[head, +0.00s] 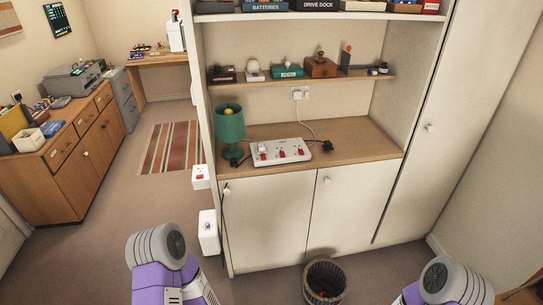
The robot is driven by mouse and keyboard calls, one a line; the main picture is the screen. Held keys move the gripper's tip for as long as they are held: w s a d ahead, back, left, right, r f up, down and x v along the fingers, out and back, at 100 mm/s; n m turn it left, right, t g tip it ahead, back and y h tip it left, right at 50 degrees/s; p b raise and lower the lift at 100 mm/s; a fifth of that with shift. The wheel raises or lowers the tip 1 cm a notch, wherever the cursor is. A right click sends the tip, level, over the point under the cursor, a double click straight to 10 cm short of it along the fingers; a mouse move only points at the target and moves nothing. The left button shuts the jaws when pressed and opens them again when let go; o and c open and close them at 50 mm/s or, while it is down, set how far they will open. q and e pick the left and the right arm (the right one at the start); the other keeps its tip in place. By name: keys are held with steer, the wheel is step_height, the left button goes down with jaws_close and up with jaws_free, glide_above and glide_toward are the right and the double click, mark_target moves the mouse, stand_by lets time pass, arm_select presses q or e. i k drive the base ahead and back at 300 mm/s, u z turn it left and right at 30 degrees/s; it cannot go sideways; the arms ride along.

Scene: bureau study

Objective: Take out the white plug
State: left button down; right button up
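A white power strip (281,153) with red switches lies on the wooden counter of the cabinet. A small white plug (262,147) appears to sit in its left end; it is too small to see how it is seated. Another white plug (298,94) is at the wall socket above, and a white cord runs down from it towards the strip. Only purple and grey links of my two arms show at the bottom edge; neither gripper is in view.
A green lamp (230,126) stands left of the strip. A shelf (340,77) with small items hangs above the counter (365,137). White boxes (200,177) (208,232) are on the cabinet's left side. A wicker basket (324,280) stands on the floor in front. The counter's right side is clear.

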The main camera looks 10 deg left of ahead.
mark_target(260, 149)
steer(key=u, duration=0.7)
steer(key=i, duration=0.7)
steer(key=u, duration=0.7)
steer(key=i, duration=0.9)
steer(key=z, duration=0.45)
